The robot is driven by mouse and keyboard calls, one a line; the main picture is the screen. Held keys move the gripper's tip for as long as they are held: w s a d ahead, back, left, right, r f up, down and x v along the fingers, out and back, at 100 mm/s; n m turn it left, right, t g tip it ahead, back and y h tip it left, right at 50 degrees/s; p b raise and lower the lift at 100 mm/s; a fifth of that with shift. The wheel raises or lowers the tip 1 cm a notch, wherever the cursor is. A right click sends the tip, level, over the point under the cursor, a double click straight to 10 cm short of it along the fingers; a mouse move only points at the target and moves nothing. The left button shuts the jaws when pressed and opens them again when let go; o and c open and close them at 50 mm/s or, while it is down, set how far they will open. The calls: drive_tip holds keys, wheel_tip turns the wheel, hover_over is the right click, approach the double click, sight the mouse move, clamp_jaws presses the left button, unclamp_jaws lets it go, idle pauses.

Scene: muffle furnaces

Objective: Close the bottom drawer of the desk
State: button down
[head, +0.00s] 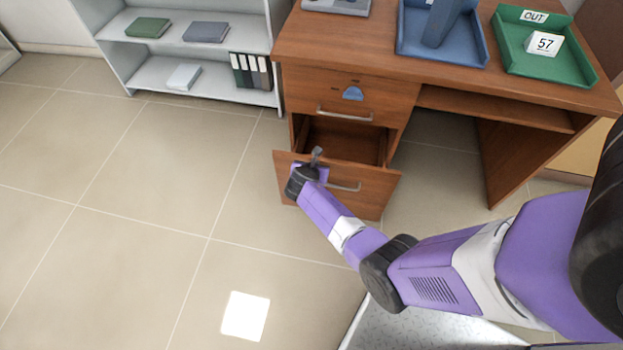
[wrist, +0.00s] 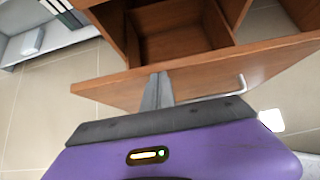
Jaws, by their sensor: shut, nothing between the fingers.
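The wooden desk (head: 440,75) stands at the upper right in the head view. Its bottom drawer (head: 375,203) is pulled partly out, with its empty inside showing behind the front panel. My gripper (head: 317,153) is shut and empty at the drawer front's top edge, left of the bar handle (head: 345,187). In the wrist view the shut fingers (wrist: 157,92) overlap the drawer front (wrist: 215,75); I cannot tell if they touch it. The handle (wrist: 225,92) also shows there, to the right of the fingers. The upper drawer (head: 300,90) is shut.
A grey shelf unit (head: 205,72) with books and binders stands left of the desk. A blue tray (head: 465,55) and a green tray (head: 560,68) sit on the desktop. The tiled floor (head: 140,220) in front and to the left is clear.

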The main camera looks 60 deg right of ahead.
drive_tip(key=w+d+b, duration=0.2)
drive_tip(key=d, duration=0.5)
drive_tip(key=w+d+b, duration=0.3)
drive_tip(key=d, duration=0.4)
drive_tip(key=shift+w+d, duration=0.15)
drive_tip(key=shift+d, duration=0.25)
drive_tip(key=shift+f, duration=0.1)
drive_tip(key=shift+a, duration=0.1)
